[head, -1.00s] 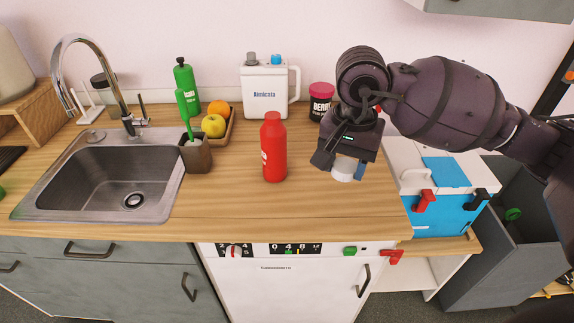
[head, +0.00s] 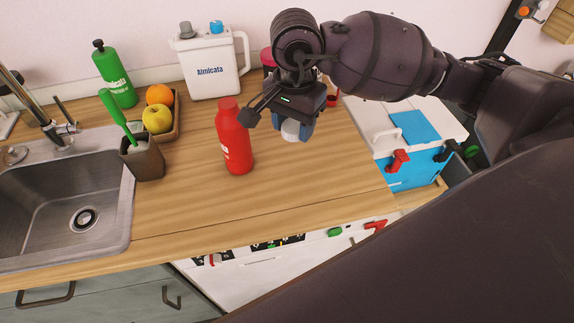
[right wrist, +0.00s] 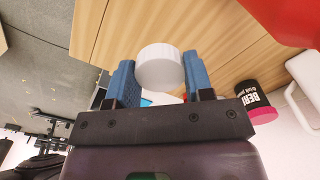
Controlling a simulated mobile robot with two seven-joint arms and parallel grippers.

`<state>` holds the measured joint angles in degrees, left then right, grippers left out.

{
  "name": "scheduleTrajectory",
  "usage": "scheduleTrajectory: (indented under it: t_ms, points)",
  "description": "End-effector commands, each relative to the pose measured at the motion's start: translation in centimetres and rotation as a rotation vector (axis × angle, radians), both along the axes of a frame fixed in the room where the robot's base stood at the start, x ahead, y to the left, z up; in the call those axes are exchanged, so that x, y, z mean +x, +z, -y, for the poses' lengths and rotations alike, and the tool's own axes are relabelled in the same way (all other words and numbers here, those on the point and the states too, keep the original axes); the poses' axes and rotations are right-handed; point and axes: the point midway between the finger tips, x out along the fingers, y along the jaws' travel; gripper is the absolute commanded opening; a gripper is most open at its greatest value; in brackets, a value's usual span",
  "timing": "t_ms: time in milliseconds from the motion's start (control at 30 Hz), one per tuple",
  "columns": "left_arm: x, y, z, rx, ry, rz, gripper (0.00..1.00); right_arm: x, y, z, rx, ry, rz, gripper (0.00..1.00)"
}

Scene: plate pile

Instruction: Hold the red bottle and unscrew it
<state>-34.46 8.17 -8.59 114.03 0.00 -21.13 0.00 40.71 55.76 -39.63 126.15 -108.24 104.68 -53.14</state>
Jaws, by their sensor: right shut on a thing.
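The red bottle (head: 236,145) stands upright on the wooden counter, with a narrower red top. My right gripper (head: 291,124) is just to its right, with a dark gripper part close to the bottle's upper side. Its blue fingers are shut on a small white round thing (head: 290,131), which looks like a cap. In the right wrist view the white thing (right wrist: 160,66) sits between both fingers. A red surface, likely the bottle (right wrist: 283,14), fills the top right corner there. My left gripper is not in view.
A white jug (head: 208,68), a green bottle (head: 116,78) and a fruit tray (head: 177,125) stand behind. A brown holder (head: 145,160) with a green brush is left, beside the sink (head: 125,215). A blue-and-white box (head: 415,128) is right. The counter's front is clear.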

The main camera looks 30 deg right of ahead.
Motion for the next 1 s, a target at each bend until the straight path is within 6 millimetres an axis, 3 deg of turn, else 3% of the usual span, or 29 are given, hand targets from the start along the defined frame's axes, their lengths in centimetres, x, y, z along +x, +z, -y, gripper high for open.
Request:
scheduleTrajectory:
  t_ms: [200,400,733,1000]
  points:
    - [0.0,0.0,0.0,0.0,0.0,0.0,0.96,-0.1,-4.9,0.0,0.002,-0.002,-0.005,0.19]
    - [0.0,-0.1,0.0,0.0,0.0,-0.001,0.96,-0.1,-8.5,0.0,0.001,0.0,-0.003,0.19]
    - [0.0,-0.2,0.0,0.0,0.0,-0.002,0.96,0.0,-10.7,0.0,0.001,0.0,0.0,0.19]
    - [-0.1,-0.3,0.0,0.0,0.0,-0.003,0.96,0.0,-14.1,0.0,0.0,0.0,-0.001,0.19]
